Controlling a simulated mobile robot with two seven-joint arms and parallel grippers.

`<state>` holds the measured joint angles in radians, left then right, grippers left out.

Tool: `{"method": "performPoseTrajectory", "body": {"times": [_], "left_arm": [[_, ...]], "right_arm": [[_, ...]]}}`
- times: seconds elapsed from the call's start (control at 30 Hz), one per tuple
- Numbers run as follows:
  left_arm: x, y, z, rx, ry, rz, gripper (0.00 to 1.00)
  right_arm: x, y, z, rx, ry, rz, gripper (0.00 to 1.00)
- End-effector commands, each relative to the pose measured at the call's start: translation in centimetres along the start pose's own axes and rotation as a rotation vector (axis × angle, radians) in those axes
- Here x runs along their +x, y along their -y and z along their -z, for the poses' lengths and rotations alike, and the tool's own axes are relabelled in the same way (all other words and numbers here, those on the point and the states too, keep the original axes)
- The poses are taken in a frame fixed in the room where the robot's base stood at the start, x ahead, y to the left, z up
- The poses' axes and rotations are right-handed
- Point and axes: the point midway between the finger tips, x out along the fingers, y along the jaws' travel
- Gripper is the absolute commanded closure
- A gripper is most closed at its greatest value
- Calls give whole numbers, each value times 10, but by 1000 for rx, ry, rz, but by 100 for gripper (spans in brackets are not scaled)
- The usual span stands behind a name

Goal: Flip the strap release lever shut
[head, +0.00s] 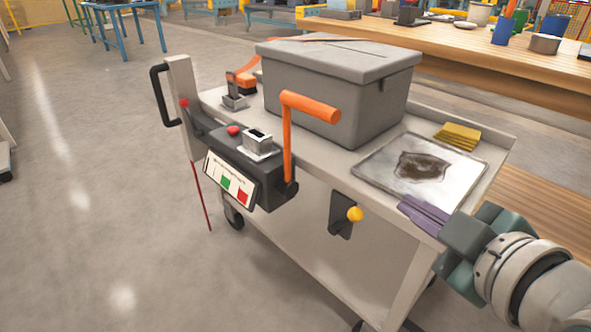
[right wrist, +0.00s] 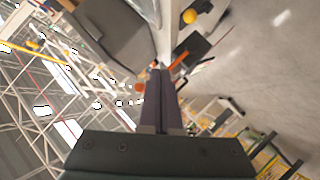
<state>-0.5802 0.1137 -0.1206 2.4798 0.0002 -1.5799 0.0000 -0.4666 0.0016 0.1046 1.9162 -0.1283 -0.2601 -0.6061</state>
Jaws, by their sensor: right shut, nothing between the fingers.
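A black unit (head: 240,172) is fixed to the cart's near side. An orange-handled crank-shaped lever (head: 288,140) rises from its right end, with its grip out to the right. A yellow-knobbed lever (head: 354,214) sits on a dark bracket to the right; the knob also shows in the right wrist view (right wrist: 190,16). I cannot tell which of these is the strap release lever. My right gripper (head: 408,204) is shut and empty, right of both levers and near the cart's edge. Its dark fingers show together in the right wrist view (right wrist: 157,72). My left gripper is out of view.
A stained metal plate (head: 375,165) and yellow pads (head: 457,136) lie to the right. A wooden bench (head: 450,45) is behind. The floor left is clear.

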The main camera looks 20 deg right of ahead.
Motion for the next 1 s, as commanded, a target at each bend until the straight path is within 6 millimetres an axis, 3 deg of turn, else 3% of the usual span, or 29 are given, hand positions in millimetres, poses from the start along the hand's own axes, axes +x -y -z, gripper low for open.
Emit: {"method": "performPoseTrajectory", "body": {"times": [0.03,0.3,0.6,0.8,1.0], "left_arm": [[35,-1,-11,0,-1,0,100],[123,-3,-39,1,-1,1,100],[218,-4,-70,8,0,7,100],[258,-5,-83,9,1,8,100],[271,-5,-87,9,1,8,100]], "right_arm": [[16,21,-24,-29,-24,-31,100],[49,61,-77,-218,-170,-227,100],[66,114,-132,-421,-299,-458,100],[66,138,-154,-515,-354,-580,100],[62,146,-160,-556,-375,-635,100]]}}
